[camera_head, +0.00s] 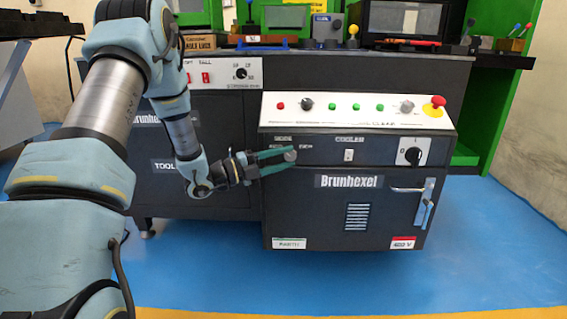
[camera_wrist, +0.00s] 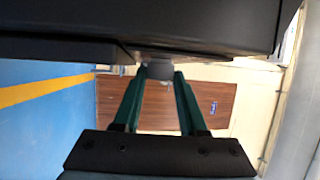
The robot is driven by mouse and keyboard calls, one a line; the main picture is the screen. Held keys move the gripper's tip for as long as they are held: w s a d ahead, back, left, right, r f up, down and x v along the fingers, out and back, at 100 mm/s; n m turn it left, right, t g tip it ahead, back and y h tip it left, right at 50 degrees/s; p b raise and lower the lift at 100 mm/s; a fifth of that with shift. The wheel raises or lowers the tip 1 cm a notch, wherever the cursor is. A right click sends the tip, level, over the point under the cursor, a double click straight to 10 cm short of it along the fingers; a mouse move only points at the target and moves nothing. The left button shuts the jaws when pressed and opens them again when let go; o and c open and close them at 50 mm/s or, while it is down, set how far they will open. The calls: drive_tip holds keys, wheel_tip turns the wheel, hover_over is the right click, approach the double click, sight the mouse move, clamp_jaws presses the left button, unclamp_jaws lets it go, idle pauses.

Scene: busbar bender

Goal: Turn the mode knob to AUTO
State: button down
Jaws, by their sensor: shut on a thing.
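In the wrist view the grey knob (camera_wrist: 160,70) sits between the tips of the green fingers (camera_wrist: 160,77). The position words beside the knob are partly covered by the fingers and too small to read, so I cannot tell which mode it points to.
The sloped white panel (camera_head: 350,113) above carries several buttons and a red emergency stop (camera_head: 438,101). A "COOLER" switch (camera_head: 348,155) and a black rotary switch (camera_head: 412,155) lie to the right. A door handle (camera_head: 422,200) sticks out lower right. The blue floor in front is clear.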

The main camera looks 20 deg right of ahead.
idle(0.4)
drive_tip(key=shift+c, duration=2.3)
unclamp_jaws()
drive_tip(key=a+f+p, duration=0.1)
drive_tip(key=a+p, duration=0.1)
drive_tip(key=a, duration=0.8)
drive_tip(key=shift+w+a+f, duration=0.2)
drive_tip(key=shift+a, duration=0.15)
